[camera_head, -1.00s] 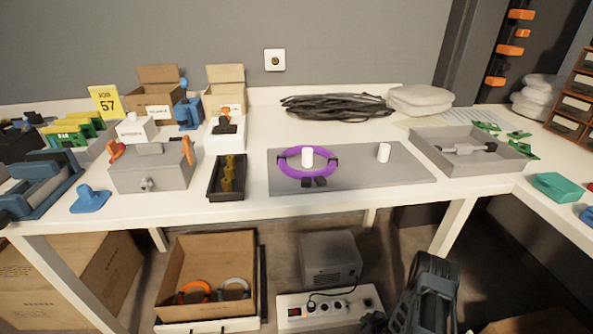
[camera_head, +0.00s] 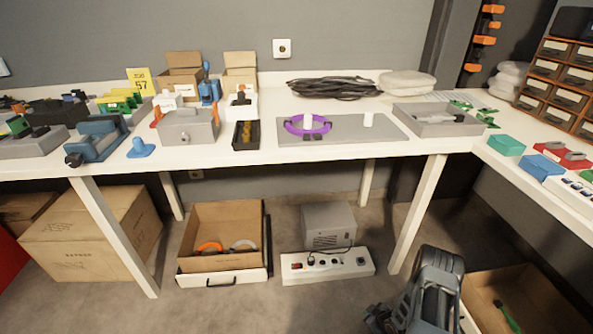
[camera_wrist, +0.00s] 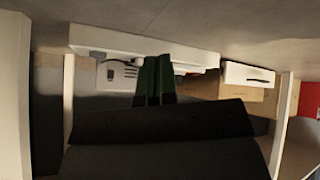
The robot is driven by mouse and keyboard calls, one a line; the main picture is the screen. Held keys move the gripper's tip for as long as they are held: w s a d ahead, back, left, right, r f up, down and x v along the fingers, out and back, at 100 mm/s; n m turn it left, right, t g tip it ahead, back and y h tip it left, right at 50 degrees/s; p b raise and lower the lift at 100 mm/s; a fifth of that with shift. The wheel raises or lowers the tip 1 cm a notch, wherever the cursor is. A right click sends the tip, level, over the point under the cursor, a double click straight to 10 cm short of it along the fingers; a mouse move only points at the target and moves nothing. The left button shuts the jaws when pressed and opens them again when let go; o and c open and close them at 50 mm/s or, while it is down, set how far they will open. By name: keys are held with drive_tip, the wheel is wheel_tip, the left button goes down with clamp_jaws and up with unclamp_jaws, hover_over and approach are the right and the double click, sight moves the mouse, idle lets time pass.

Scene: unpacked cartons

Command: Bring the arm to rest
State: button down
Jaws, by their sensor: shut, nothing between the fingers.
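My arm (camera_head: 432,290) shows folded at the lower right of the head view, in front of the bench and above the floor. My gripper (camera_wrist: 154,75) shows in the middle of the wrist view, with its two dark green fingers together and nothing between them. The fingers point towards the space under the bench, where the white power strip (camera_wrist: 118,75) shows behind them. The wrist view looks upside down, with the floor along its top. In the head view the fingertips cannot be made out clearly.
The white bench (camera_head: 330,150) carries a grey plate (camera_head: 385,138) with a purple ring (camera_head: 293,127).

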drive_tip(key=w+d+r+m+h+p, duration=0.1)
drive_tip(key=w+r+p, duration=0.3)
drive_tip(key=r, duration=0.8)
drive_tip(key=w+d+r+m+g+h+p, duration=0.15)
drive_tip(key=r+p, duration=0.35)
drive_tip(key=r, duration=0.7)
drive_tip(key=w+d+r+t+h+p, duration=0.1)
drive_tip(key=w+r+h+p, duration=0.3)
drive_tip(key=r, duration=0.9)
drive_tip(key=s+a+r+m+g+y+p, duration=0.15)
drive_tip(key=r+p, duration=0.45)
drive_tip(key=r, duration=0.7)
drive_tip(key=s+a+r+m+p, duration=0.1)
drive_tip(key=s+a+r+p, duration=0.3)
drive_tip(key=r, duration=0.9)
drive_tip(key=s+a+r+m+p, duration=0.1)
drive_tip(key=s+a+r+p, duration=0.2)
drive_tip(key=r, duration=0.6)
drive_tip(key=s+a+r+m+g+y+p, duration=0.1)
drive_tip(key=s+a+r+p, duration=0.2)
drive_tip(key=s+r+p, duration=0.4)
drive_tip(key=s+a+r+m+p, duration=0.1)
drive_tip(key=s+a+r+p, duration=0.2)
drive_tip(key=r, duration=0.9)
drive_tip(key=s+p, duration=0.3)
drive_tip(key=s, duration=0.2)
drive_tip(key=shift+s+a+m+g+y, duration=0.2)
drive_tip(key=shift+s+m+g+y, duration=0.1)
drive_tip(key=shift+y, duration=0.1)
drive_tip(key=shift+w, duration=0.1)
